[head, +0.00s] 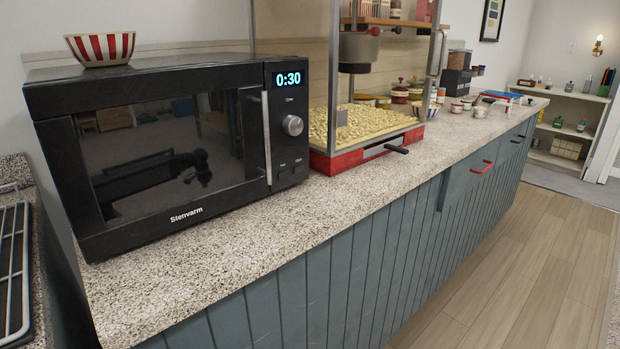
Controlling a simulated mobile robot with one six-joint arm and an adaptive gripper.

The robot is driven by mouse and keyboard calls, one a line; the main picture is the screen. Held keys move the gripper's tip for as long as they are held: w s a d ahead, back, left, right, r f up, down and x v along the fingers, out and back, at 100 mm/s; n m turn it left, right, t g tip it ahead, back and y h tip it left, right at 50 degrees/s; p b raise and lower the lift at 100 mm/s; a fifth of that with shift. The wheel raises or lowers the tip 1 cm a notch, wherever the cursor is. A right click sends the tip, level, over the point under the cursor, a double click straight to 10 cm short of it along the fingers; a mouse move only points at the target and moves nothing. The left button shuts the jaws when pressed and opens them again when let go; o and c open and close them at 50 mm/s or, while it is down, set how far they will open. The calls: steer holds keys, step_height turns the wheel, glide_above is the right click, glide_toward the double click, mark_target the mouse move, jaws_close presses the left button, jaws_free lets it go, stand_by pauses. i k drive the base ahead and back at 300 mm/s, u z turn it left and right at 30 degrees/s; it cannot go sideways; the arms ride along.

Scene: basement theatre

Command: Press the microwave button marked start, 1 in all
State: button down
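A black microwave (160,151) marked Stenvarm stands on the speckled counter at the left, its door shut. Small dark buttons (291,166) with tiny labels sit under the knob; I cannot read which one is start. A vertical silver handle (266,137) runs beside the panel. My gripper is not in view; a dark arm-like reflection shows in the microwave door glass.
A striped bowl (100,47) sits on top of the microwave. A red-based popcorn machine (366,146) stands close to its right on the counter (240,235). The counter in front of the microwave is clear.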

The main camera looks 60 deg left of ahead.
mark_target(297, 169)
steer(key=z, duration=0.05)
steer(key=k, duration=1.2)
steer(key=u, duration=0.5)
